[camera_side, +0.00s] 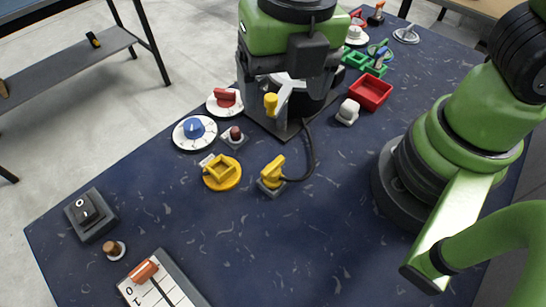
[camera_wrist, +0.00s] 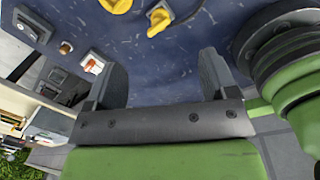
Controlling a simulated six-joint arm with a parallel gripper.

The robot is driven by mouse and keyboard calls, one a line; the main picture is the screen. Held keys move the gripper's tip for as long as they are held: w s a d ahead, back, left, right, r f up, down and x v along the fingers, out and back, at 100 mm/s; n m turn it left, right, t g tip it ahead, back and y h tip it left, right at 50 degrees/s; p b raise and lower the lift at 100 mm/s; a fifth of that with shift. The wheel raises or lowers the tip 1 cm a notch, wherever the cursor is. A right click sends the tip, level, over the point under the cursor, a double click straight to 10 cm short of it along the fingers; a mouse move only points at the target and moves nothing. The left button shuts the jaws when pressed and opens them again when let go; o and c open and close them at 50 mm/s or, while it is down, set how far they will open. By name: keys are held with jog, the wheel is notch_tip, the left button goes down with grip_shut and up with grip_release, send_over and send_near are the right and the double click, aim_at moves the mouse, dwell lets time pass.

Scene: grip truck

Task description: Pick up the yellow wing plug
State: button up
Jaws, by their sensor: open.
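A yellow plug-like piece (camera_side: 272,172) with a raised, tilted grip sits on a small grey square base in the side view, a black cord running from it. It shows at the top of the wrist view (camera_wrist: 160,18). A yellow round piece with a square frame (camera_side: 222,172) lies to its left; its edge shows in the wrist view (camera_wrist: 116,4). Another yellow piece (camera_side: 271,103) stands beside my gripper. I cannot tell for certain which is the wing plug. My gripper (camera_side: 302,106) is open above the table, behind the corded piece; its spread jaws (camera_wrist: 162,78) hold nothing visible.
A blue dial (camera_side: 194,130), a red dial (camera_side: 225,99) and a dark-red button (camera_side: 234,137) stand left of my gripper. A red tray (camera_side: 371,92) and white piece (camera_side: 347,112) stand right. A black switch (camera_side: 88,211) is near the left edge.

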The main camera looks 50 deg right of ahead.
aim_at(273, 164)
jog(key=f+n, duration=0.1)
jog(key=n, duration=0.1)
jog(key=a+f+n, duration=0.1)
jog(key=s+a+f+n, duration=0.1)
jog(key=n, duration=0.1)
jog(key=shift+f+n+g+h, duration=0.3)
jog(key=shift+f+h, duration=0.1)
notch_tip(273, 164, down, 3)
jog(key=shift+f, duration=0.2)
jog(key=shift+w+a+f, duration=0.1)
jog(key=shift+a+f, duration=0.05)
jog(key=shift+f, duration=1.45)
jog(key=shift+w+a+f, duration=0.1)
jog(key=shift+a+f, duration=0.05)
jog(key=shift+f, duration=1.45)
jog(key=c, duration=1)
